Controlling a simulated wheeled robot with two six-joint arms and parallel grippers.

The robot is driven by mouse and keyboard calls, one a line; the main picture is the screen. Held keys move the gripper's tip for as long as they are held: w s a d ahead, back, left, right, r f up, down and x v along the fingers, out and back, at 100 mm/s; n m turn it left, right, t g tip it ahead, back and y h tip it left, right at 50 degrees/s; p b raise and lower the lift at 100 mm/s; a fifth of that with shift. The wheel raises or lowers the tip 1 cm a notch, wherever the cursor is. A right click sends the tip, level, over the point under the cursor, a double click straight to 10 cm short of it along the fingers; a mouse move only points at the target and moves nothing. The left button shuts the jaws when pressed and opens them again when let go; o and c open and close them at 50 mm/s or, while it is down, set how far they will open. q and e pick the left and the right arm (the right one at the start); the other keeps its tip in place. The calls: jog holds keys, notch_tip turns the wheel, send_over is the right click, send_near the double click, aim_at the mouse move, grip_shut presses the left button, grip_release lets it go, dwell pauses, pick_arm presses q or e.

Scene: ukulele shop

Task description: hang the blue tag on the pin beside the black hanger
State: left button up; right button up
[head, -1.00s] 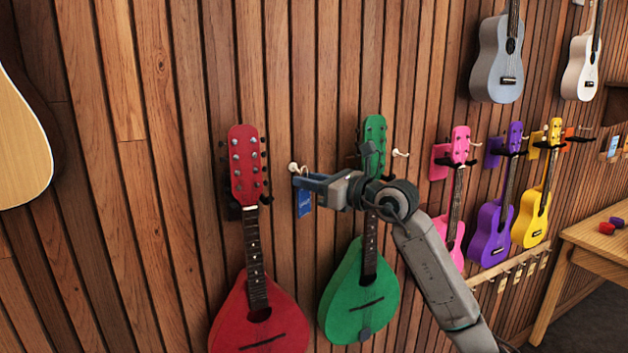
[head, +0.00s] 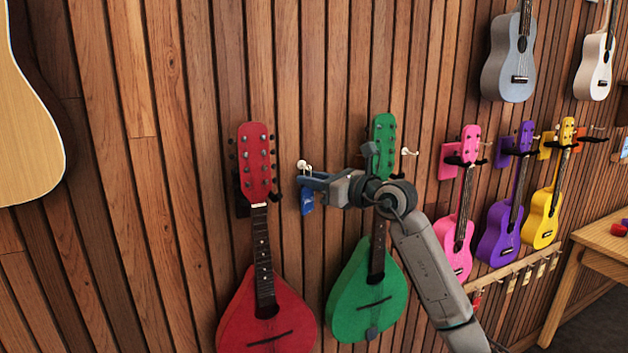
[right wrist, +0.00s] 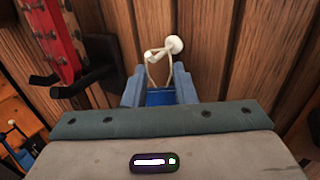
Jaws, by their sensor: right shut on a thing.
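The blue tag (head: 307,201) hangs from my right gripper (head: 306,181), which is shut on it; it also shows between the fingertips in the right wrist view (right wrist: 160,97). A pale string loop (right wrist: 169,68) rises from the tag to the white pin (right wrist: 172,45) and appears to pass around the pin's shaft. In the head view the pin (head: 302,166) sits just above the gripper. The black hanger (right wrist: 92,77) is left of the pin, by the red mandolin (head: 259,170). My left gripper is not in view.
A green mandolin (head: 368,293) hangs behind my right arm, with another white pin (head: 409,152) to its right. Pink, purple and yellow ukuleles (head: 543,214) hang further right. A wooden table (head: 600,243) stands at the right edge.

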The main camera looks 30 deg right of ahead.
jog(key=o, duration=1)
jog(key=shift+b+v, duration=3.15)
jog(key=shift+v, duration=2.3)
